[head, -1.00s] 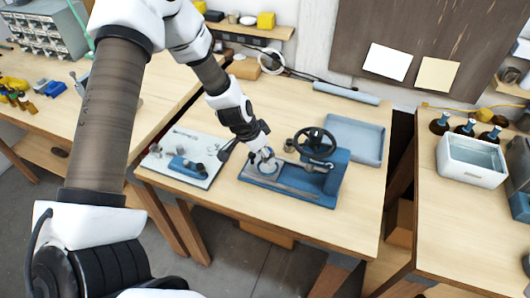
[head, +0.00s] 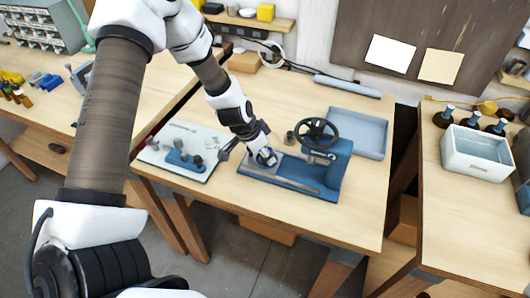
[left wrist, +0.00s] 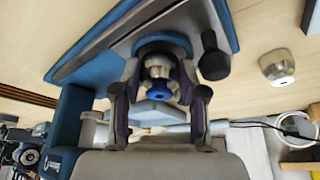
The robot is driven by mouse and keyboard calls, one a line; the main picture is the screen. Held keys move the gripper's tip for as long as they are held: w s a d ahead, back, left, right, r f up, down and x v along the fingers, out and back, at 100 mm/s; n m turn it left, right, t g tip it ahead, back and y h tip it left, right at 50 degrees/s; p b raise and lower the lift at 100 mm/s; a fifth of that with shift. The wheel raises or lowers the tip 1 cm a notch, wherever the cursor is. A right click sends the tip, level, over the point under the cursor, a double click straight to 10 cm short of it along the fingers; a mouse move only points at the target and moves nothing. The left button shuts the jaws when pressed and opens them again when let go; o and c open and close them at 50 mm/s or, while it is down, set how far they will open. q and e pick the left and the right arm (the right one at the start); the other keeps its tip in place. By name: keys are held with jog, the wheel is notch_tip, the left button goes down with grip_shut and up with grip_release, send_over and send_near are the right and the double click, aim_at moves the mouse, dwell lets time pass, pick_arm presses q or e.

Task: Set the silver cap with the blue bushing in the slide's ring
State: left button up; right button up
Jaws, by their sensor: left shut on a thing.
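My left gripper (head: 266,156) is over the left part of the blue press (head: 337,176), at its slide. In the left wrist view my left gripper (left wrist: 158,95) is shut on the silver cap (left wrist: 157,66), with the blue bushing (left wrist: 157,86) on the side towards the camera. The slide's ring (left wrist: 163,45) shows as a blue arc just behind the cap. The cap appears in line with the ring; I cannot tell whether it is seated or just above. The fingers hide much of the ring. My right gripper is not in view.
The press has a black handwheel (head: 316,132). A small silver round part (left wrist: 278,66) stands on the table near the press. A white board (head: 205,139) with parts lies to the left, and a grey-blue tray (head: 358,132) behind. The table front is clear.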

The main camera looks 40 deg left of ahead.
pick_arm(q)
jog(key=shift+f, duration=0.1)
jog(key=o, duration=1.2)
jog(key=shift+o, duration=0.5)
jog(key=shift+d, duration=0.1)
jog(key=shift+w, duration=0.1)
jog(key=shift+r, duration=0.2)
